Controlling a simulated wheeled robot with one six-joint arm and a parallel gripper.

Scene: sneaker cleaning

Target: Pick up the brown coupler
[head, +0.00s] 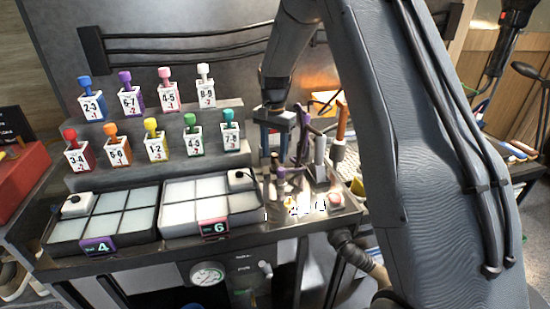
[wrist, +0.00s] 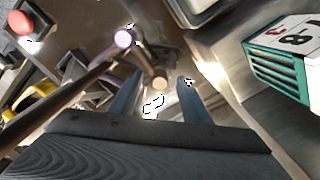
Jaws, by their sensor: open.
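The brown coupler (wrist: 148,52) is a small brownish cylinder in the wrist view, standing on the metal worktop. Its round end lies just ahead of and between my fingertips. In the head view, a small brown upright piece (head: 273,186) near the worktop's front looks like the same coupler. My gripper (wrist: 158,80) is open, with a blue-grey finger on either side and nothing held. In the head view my gripper (head: 275,148) points down above the worktop, behind the small parts. I cannot tell whether a finger touches the coupler.
A purple-ended rod (wrist: 122,39) stands close left of the coupler. Several upright tools (head: 319,155) crowd the right. A red button (head: 336,200) is at the front.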

